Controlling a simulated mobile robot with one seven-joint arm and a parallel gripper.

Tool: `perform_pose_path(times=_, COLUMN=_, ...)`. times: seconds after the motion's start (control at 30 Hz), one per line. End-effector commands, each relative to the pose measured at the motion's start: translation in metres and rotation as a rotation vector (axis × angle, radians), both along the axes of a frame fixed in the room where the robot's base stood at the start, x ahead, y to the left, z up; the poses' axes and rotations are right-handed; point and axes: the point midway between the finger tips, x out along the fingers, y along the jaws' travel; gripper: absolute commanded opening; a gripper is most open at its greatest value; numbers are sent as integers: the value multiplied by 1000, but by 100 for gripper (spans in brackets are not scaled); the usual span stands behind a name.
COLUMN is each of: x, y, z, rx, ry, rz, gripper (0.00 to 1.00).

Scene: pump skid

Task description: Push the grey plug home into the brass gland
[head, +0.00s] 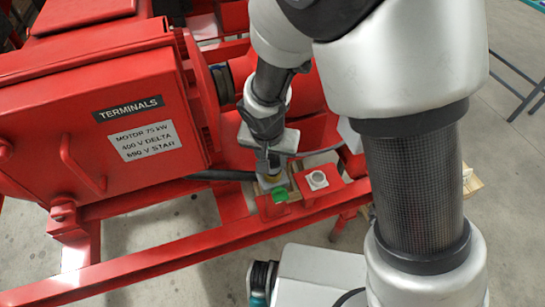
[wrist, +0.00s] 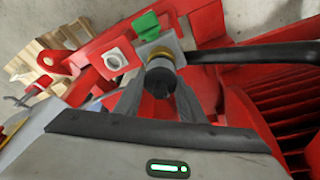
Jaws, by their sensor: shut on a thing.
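The grey plug (wrist: 160,82) shows end-on in the wrist view as a dark round body between the two fingers. My gripper (wrist: 160,92) is shut on it. The brass gland (wrist: 162,52) shows as a yellowish ring just beyond the plug, on a grey block. The plug lines up with the gland and seems to meet it; how deep it sits I cannot tell. In the head view my gripper (head: 270,160) points down over the grey block, with a bit of brass (head: 268,182) below it. The plug is mostly hidden there.
A black cable (wrist: 250,53) runs from the block. A pale square fitting (head: 317,179) sits close by on the red frame. The red terminal box (head: 90,110) stands left.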

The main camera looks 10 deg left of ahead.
Motion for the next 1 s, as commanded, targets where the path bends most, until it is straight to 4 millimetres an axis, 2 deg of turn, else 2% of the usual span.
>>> perform_pose_path(times=0.73, x=0, y=0, z=-10, rx=0, ry=0, rz=0, gripper=9)
perform_pose_path(times=0.77, x=0, y=0, z=-10, rx=0, ry=0, rz=0, gripper=40)
perform_pose_path(times=0.8, x=0, y=0, z=-10, rx=0, ry=0, rz=0, gripper=46)
perform_pose_path(times=0.87, x=0, y=0, z=-10, rx=0, ry=0, rz=0, gripper=56)
perform_pose_path(times=1.0, x=0, y=0, z=-10, rx=0, ry=0, rz=0, gripper=58)
